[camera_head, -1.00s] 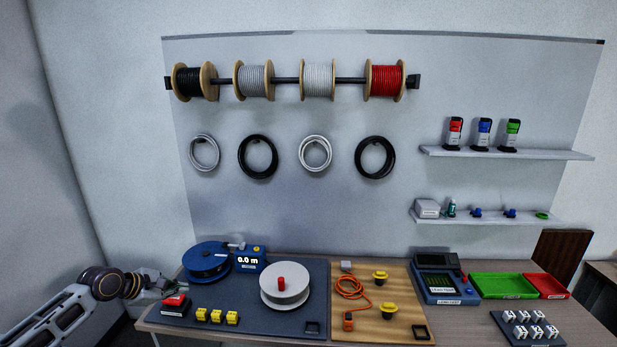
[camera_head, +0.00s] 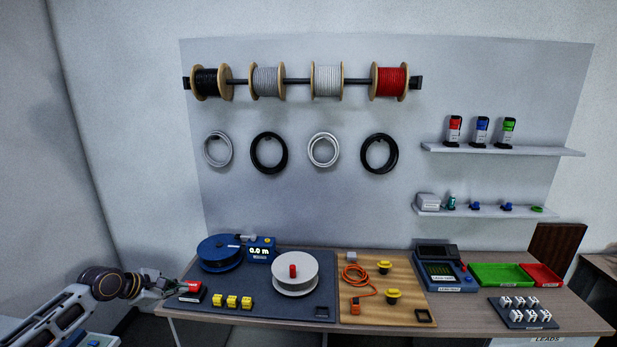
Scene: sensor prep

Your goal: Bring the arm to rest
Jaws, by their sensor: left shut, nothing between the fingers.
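My left arm comes in from the lower left, and my left gripper (camera_head: 177,286) is at the table's left edge. It is shut, with nothing seen between its fingers. Its tip is beside or in front of a small box with a red top (camera_head: 190,288); I cannot tell whether they touch. My right gripper is not in view.
The table (camera_head: 460,311) holds a dark mat with a blue reel (camera_head: 219,252), a meter reading 0.0 m (camera_head: 261,250), a white spool (camera_head: 296,275) and yellow blocks (camera_head: 231,301). A wooden board (camera_head: 365,316) carries an orange cable (camera_head: 354,275). Wall shelves (camera_head: 500,149) stand behind.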

